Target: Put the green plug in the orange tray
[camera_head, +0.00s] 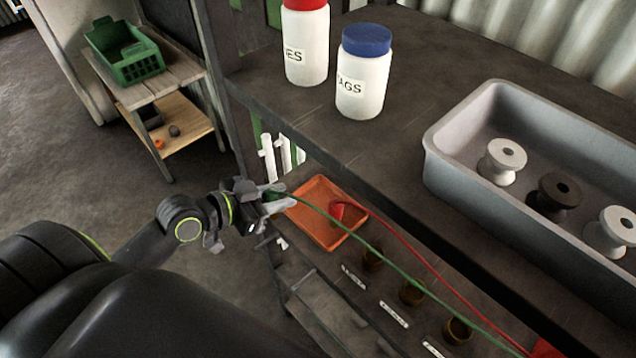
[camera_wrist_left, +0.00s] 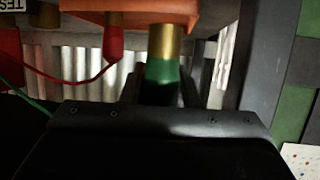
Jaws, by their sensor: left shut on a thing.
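My left gripper (camera_head: 274,201) is shut on the green plug, at the left edge of the orange tray (camera_head: 316,222) in the head view. In the wrist view the green plug (camera_wrist_left: 166,72) shows its brass end between the fingers, close to the orange tray (camera_wrist_left: 130,20); I cannot tell whether they touch. In the head view the fingers mostly hide the plug, and its green cord runs off to the lower right. A red plug (camera_head: 337,209) is at the tray and also shows in the wrist view (camera_wrist_left: 114,42). My right gripper is not in view.
A dark upper shelf (camera_head: 400,150) overhangs the right side, with two white jars and a grey bin (camera_head: 455,165) of spools on it. Several brown cups (camera_head: 411,293) stand below. The red cord (camera_head: 420,262) crosses beside the green one. A green basket (camera_head: 128,62) sits on a side table.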

